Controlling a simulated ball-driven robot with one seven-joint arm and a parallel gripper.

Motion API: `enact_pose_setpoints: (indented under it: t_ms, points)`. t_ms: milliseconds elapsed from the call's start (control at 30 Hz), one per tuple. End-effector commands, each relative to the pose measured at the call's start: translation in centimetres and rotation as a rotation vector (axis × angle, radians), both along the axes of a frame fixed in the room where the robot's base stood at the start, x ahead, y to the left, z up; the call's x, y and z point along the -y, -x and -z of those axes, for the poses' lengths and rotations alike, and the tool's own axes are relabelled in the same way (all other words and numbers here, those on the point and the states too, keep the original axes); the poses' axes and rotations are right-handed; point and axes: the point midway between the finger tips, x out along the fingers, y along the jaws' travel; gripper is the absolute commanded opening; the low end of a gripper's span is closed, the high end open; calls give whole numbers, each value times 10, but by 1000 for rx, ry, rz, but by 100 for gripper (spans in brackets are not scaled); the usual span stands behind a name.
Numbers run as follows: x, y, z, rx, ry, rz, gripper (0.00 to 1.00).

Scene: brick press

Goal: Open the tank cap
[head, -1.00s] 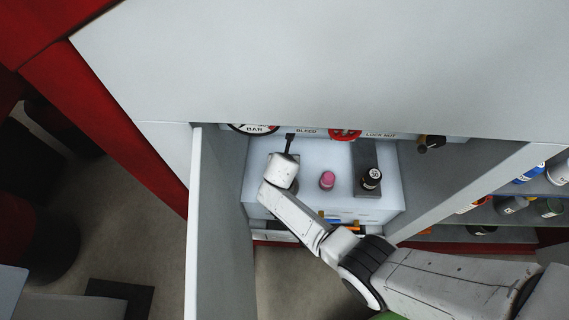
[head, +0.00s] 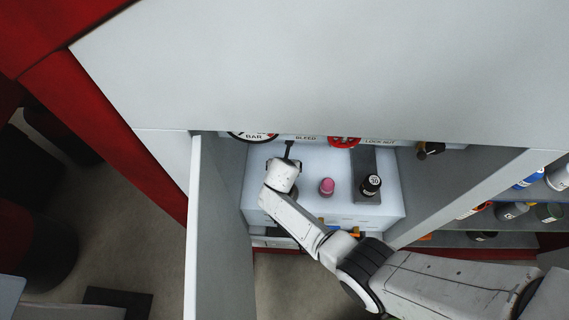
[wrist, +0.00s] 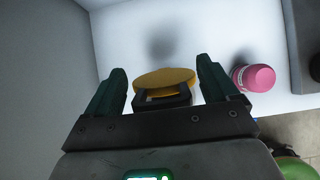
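A round yellow disc (wrist: 165,77), which looks like the tank cap, shows in the wrist view above a black bracket-like part. It lies between the two green fingers of my gripper (wrist: 162,85). The fingers are spread wide, with one on each side of the disc. Narrow gaps seem to show at its sides, though contact is hard to judge. A blurred dark round patch lies beyond it on the white surface. In the head view my wrist (head: 282,176) is over the left part of the white block (head: 315,208) and hides the fingers and disc.
A pink knob (head: 327,187) and a black bottle-like part (head: 370,184) stand right of my wrist; the pink knob also shows in the wrist view (wrist: 254,77). An open door panel (head: 205,230) is close on the left. A gauge (head: 252,136) and red wheel (head: 344,141) sit behind.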

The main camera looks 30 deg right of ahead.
Motion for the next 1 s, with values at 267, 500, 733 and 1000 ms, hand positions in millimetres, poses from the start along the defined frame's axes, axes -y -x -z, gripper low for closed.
enact_pose_setpoints:
  t_ms: [267,500,733,1000]
  points:
    - [-1,1,-5,2,1,-1,87]
    - [-11,14,-29,3,0,-1,87]
    - [-21,28,-51,2,1,-1,87]
    - [-26,35,-61,1,1,0,87]
